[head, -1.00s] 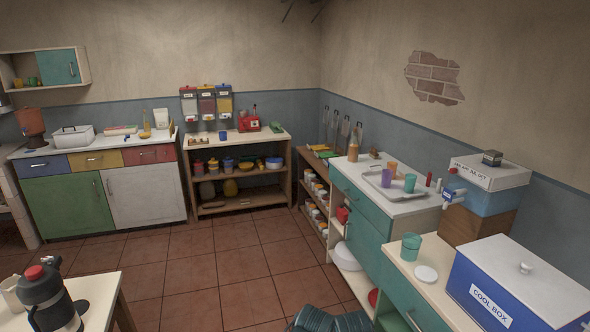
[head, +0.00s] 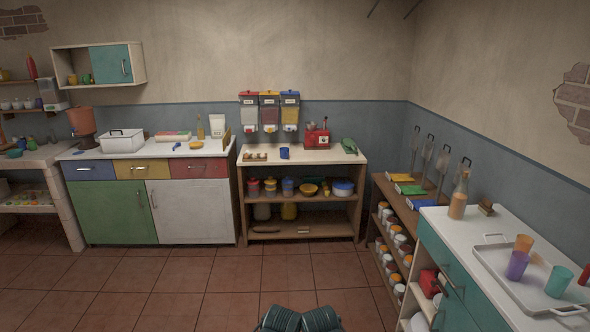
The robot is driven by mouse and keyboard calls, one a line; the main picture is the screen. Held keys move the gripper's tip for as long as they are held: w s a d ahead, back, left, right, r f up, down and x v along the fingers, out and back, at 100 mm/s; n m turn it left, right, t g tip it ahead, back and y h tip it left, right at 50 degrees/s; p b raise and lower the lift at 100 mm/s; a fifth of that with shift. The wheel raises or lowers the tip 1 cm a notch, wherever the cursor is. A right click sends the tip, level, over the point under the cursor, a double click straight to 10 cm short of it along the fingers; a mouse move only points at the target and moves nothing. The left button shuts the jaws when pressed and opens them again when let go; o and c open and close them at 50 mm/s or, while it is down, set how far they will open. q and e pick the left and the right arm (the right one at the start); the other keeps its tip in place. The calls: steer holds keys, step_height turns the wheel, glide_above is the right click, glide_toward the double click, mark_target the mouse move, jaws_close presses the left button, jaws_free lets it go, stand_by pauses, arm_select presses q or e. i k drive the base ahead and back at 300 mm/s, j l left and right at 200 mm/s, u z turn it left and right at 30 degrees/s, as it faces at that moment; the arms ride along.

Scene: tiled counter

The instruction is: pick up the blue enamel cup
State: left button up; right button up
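A small blue cup (head: 284,153) stands on the pale top of the wooden shelf unit (head: 335,159) against the back wall. It is below the dispensers, between a small tray of light items (head: 256,157) on its left and a red box (head: 317,140) on its right. Nothing covers it, but it is small and far off, so its handle is not clear. Neither of my grippers shows in the head view.
Open tiled floor (head: 220,285) lies in front of the shelf unit. A cabinet with coloured drawers (head: 142,170) stands at its left. A low shelf with paint pots (head: 395,190) and a teal counter with a tray of tumblers (head: 490,263) line the right side.

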mark_target(285, 154)
steer(key=i+l+u, duration=0.15)
steer(key=i, duration=1.7)
steer(key=i+j+z, duration=0.45)
steer(key=i, duration=0.3)
steer(key=i+j+z, duration=0.45)
steer(key=i+j, duration=0.2)
steer(key=j, duration=0.15)
steer(key=i+j+z, duration=0.2)
steer(key=j, duration=0.15)
steer(key=i+j+z, duration=0.2)
steer(key=j+z, duration=0.15)
steer(key=j, duration=0.3)
steer(key=j+z, duration=0.2)
steer(key=j, duration=0.2)
steer(key=i, duration=0.05)
